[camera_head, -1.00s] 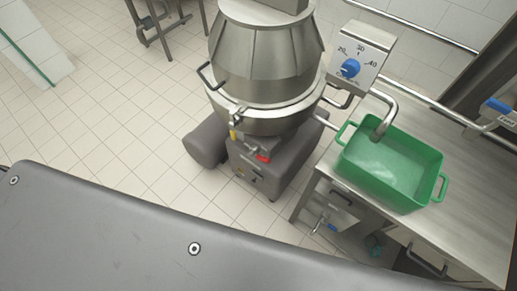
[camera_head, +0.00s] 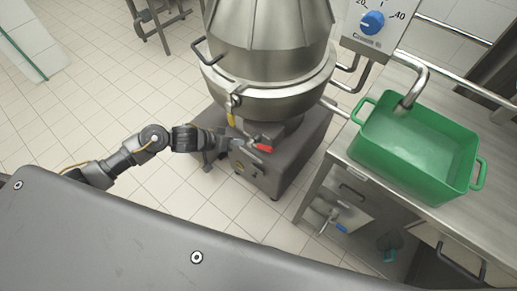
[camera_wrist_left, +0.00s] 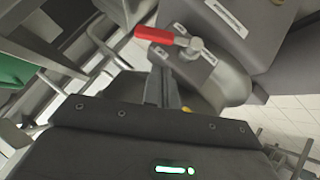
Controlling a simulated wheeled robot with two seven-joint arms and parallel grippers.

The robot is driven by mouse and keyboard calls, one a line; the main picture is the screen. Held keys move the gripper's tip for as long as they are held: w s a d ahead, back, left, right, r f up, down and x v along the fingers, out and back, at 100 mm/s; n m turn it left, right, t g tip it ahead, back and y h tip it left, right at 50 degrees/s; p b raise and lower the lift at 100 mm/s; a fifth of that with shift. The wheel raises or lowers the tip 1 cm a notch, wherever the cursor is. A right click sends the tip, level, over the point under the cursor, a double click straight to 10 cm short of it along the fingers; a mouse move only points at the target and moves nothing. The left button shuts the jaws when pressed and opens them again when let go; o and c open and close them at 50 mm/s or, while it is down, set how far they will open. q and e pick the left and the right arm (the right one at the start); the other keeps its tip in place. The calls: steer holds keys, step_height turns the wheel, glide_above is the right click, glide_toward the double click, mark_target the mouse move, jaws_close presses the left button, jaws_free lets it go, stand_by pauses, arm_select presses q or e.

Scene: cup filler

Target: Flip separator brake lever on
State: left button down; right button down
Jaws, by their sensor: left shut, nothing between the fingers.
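The separator (camera_head: 268,90) is a large steel bowl on a grey base (camera_head: 290,160). In the left wrist view the red handle (camera_wrist_left: 154,35) points left from a metal pivot (camera_wrist_left: 195,45). A yellow-handled part (camera_head: 230,118) hangs under the bowl's rim. My left gripper (camera_head: 228,142) is shut and empty, just left of the red lever in the head view. In the left wrist view its fingers (camera_wrist_left: 174,92) are below the lever; contact is unclear. My right gripper is not in view.
A steel counter (camera_head: 487,205) with a green bin (camera_head: 415,170) stands on the right. A control box with a blue knob (camera_head: 372,22) is above it. Tiled floor (camera_head: 140,90) is open left of the separator.

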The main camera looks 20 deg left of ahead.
mark_target(260, 146)
arm_select(q)
steer(key=shift+s+d+r, duration=0.3)
steer(key=shift+r, duration=0.35)
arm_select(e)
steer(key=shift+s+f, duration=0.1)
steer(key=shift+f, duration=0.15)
arm_select(q)
steer(key=shift+w, duration=0.1)
